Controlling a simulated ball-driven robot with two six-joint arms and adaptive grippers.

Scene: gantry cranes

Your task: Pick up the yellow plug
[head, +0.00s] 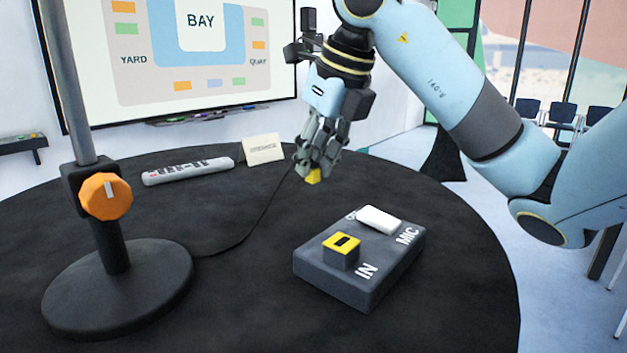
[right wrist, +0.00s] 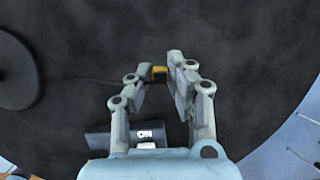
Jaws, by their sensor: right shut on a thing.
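The yellow plug (head: 314,176) is between the fingertips of my right gripper (head: 318,160), which is shut on it. The gripper holds it above the black round table, behind the grey box. A dark cable runs from the plug toward the stand base on the left. In the right wrist view the plug (right wrist: 159,73) shows at the tips of my right gripper (right wrist: 160,80). The grey box (head: 365,275) has a yellow-rimmed socket (head: 342,243) marked IN, a white switch (head: 379,218) and the word MIC. My left gripper is not in view.
A black stand (head: 118,290) with an orange knob (head: 106,197) stands on the table (head: 245,310) at the left. The table's front middle is clear.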

